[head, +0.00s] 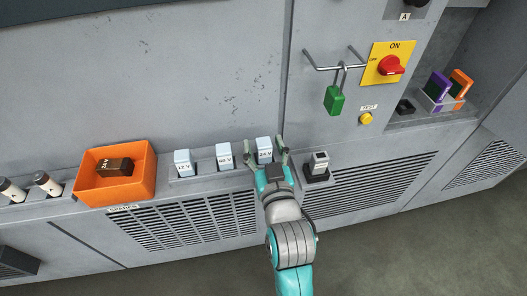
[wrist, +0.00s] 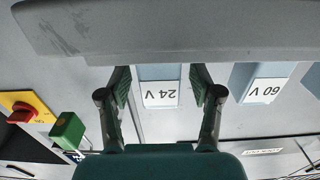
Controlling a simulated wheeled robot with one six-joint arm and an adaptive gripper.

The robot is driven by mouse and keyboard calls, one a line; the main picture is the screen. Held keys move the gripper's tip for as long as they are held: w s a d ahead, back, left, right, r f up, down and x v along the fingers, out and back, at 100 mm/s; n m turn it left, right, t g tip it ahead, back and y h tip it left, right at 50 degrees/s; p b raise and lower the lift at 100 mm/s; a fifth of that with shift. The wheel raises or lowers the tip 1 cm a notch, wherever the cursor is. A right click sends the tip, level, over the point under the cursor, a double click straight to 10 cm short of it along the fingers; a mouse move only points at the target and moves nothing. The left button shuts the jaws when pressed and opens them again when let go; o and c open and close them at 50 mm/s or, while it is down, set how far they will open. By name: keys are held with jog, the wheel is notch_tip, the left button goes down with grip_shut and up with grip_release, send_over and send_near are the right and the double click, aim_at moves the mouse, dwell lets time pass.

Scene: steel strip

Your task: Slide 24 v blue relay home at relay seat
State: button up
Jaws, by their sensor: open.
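The pale blue 24 V relay (head: 264,144) stands on the ledge, rightmost in a row of three pale blue relays. It also shows in the wrist view (wrist: 160,94), its label upside down. My gripper (head: 266,157) is open, with one finger on each side of the 24 V relay. In the wrist view a gap shows between the relay and each finger, so I see no contact. A dark base with a grey block in it (head: 319,163) stands on the ledge right of my gripper. It may be the relay seat; I cannot tell for certain.
The 60 V relay (head: 224,156) stands close left of my gripper, with the 12 V relay (head: 183,163) beyond. An orange bin (head: 147,184) holds a brown block. Ledge between gripper and dark base is narrow.

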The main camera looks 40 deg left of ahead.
aim_at(264, 142)
grip_shut()
jog(key=shift+r, duration=2.05)
